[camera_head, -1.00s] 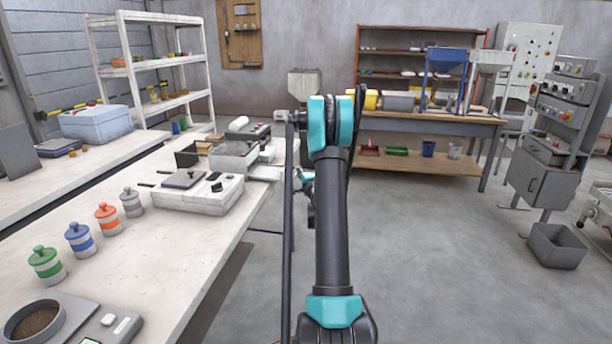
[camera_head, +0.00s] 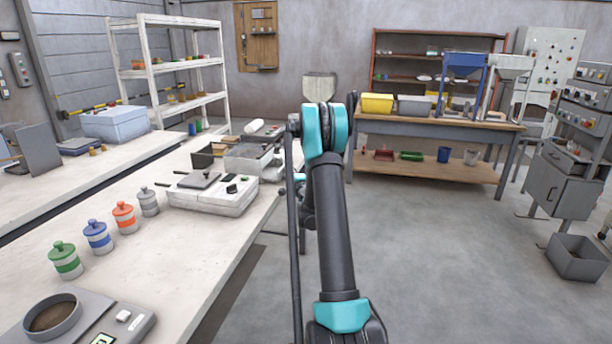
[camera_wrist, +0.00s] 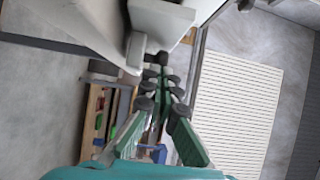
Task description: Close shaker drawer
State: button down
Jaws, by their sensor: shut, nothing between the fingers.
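My gripper (camera_wrist: 163,62) shows in the wrist view with its green-sided fingers together and nothing between them. Its tips are close to a pale box-like part (camera_wrist: 158,22) with a grey, handle-like bar (camera_wrist: 135,52). This may be the shaker drawer, but I cannot tell for sure, nor whether the tips touch it. In the head view my arm reaches toward the far end of the left bench and hides my gripper. A grey and white machine (camera_head: 250,160) there may be the shaker; its drawer is not clear.
The white bench (camera_head: 150,245) on the left holds a pale device (camera_head: 212,195), several lidded jars (camera_head: 97,237) and a scale (camera_head: 120,322). A wooden-topped table (camera_head: 440,125) stands at the back. The floor (camera_head: 440,260) on the right is clear up to a grey bin (camera_head: 575,258).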

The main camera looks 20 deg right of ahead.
jog(key=w+a, duration=0.1)
jog(key=a, duration=0.1)
jog(key=w+a, duration=0.1)
jog(key=a, duration=0.1)
jog(key=w+a, duration=0.1)
jog(key=w, duration=0.1)
jog(key=shift+a, duration=0.4)
